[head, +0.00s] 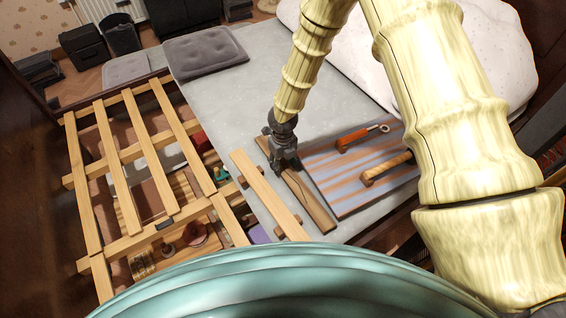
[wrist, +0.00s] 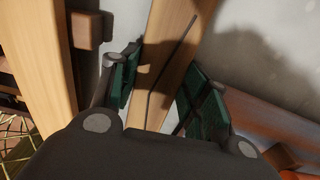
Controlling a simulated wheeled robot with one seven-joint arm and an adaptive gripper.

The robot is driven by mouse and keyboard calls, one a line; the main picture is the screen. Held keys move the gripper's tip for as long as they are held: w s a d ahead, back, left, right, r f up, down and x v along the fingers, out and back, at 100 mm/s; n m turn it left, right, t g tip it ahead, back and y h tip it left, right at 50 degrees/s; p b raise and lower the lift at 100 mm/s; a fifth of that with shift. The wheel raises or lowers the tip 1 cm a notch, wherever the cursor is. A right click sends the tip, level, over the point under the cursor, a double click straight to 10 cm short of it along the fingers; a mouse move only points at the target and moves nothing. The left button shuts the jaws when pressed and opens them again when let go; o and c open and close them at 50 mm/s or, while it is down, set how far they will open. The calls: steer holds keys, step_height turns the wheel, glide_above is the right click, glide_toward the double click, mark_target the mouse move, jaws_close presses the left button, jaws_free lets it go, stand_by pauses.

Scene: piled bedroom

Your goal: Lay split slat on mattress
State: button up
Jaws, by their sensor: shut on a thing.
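The split slat (head: 310,198) is a brown wooden board with a dark crack running along it. It also shows in the wrist view (wrist: 178,50), between the green finger pads. My gripper (head: 285,163) is shut on the slat near its far end. In the wrist view my gripper (wrist: 162,90) has one finger on each side of the board. The slat is over the near left part of the grey mattress (head: 225,95), beside the striped board. I cannot tell whether its underside touches the mattress. My gripper hides part of the slat.
A paler slat (head: 262,188) lies just left, near the mattress edge. A striped board (head: 340,198) at right carries an orange-handled tool (head: 355,137) and a wooden-handled tool (head: 385,168). An open slatted frame (head: 130,150) is at left. Grey cushions (head: 205,52) lie at the back.

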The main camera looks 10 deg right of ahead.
steer(key=shift+f, duration=0.2)
stand_by(0.6)
steer(key=o, duration=1.4)
steer(key=shift+c, duration=0.2)
steer(key=shift+r, duration=0.15)
steer(key=shift+r+p, duration=2.85)
steer(key=shift+p, duration=0.05)
